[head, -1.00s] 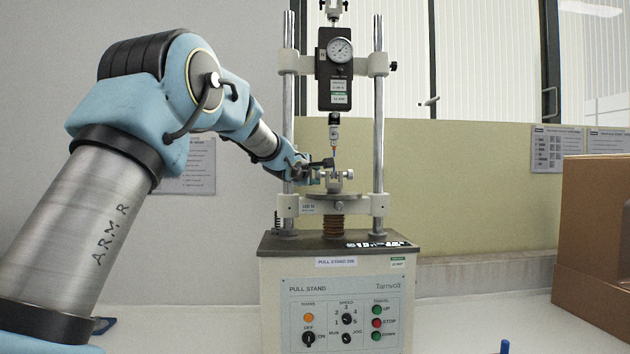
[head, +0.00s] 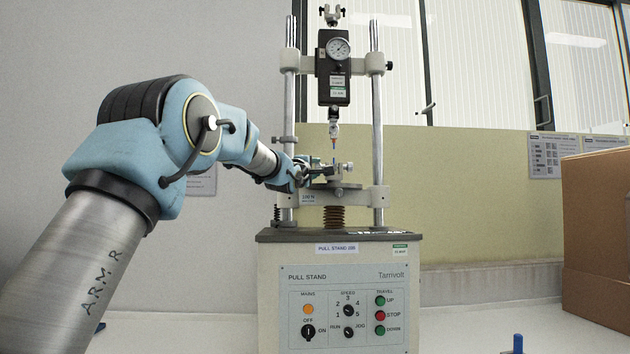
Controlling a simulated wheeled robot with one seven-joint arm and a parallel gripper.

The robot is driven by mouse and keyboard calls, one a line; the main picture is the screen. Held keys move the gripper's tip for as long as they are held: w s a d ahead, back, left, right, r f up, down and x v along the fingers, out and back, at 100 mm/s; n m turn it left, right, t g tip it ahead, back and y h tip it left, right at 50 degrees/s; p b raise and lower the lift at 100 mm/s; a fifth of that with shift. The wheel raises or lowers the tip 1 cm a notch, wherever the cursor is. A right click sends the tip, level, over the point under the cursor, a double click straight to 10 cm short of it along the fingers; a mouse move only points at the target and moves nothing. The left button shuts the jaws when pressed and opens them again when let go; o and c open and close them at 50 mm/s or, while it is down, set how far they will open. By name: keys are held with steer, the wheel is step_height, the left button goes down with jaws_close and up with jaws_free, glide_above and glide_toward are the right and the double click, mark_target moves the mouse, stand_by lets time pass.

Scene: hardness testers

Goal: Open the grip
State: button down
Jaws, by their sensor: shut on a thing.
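The grip (head: 338,173) is a small metal clamp on the round plate of the pull stand (head: 338,262). A knob (head: 349,166) shows on its right side. My gripper (head: 309,172) comes in from the left, level with the grip, and is shut at its left side, seemingly on the grip's left knob. The fingertips are small and dark here, and the part between them is mostly hidden.
The two steel columns (head: 377,120) flank the grip, and the left one is close to my wrist. A force gauge (head: 338,68) hangs above. A cardboard box (head: 597,240) stands at the right. The bench between box and stand is mostly clear, with a blue item (head: 517,343) at the front.

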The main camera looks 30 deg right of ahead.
stand_by(0.3)
steer(key=c, duration=0.5)
jaws_free()
steer(key=shift+p, duration=0.3)
steer(key=r+p, duration=0.1)
steer(key=p, duration=0.3)
steer(key=shift+n+g+y, duration=0.3)
steer(key=shift+g+y, duration=0.1)
steer(key=g+y+p, duration=0.1)
steer(key=p, duration=0.4)
steer(key=shift+n, duration=0.3)
steer(key=g+y+p, duration=0.1)
steer(key=p, duration=0.6)
steer(key=shift+n, duration=0.3)
